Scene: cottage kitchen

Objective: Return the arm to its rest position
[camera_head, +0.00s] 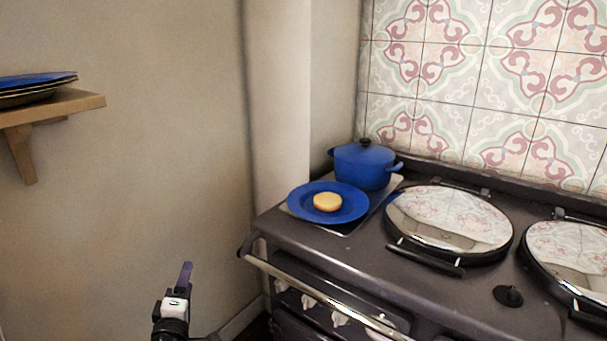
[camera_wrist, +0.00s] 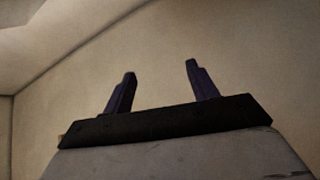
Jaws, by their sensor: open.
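My gripper (camera_head: 185,277) is at the bottom left of the head view, in front of the bare wall and left of the stove. It points upward. In the wrist view my gripper (camera_wrist: 158,85) shows two dark fingers spread apart with nothing between them. It is open and empty, and only plain wall shows behind it. Most of my arm is below the edge of the head view.
A stove (camera_head: 300,232) fills the right side, with a front rail (camera_head: 310,290). On it are a blue plate (camera_head: 350,211) with a round yellowish item (camera_head: 327,202), a blue pot (camera_head: 363,167) and two round lids. A wooden shelf (camera_head: 60,108) with plates juts from the left.

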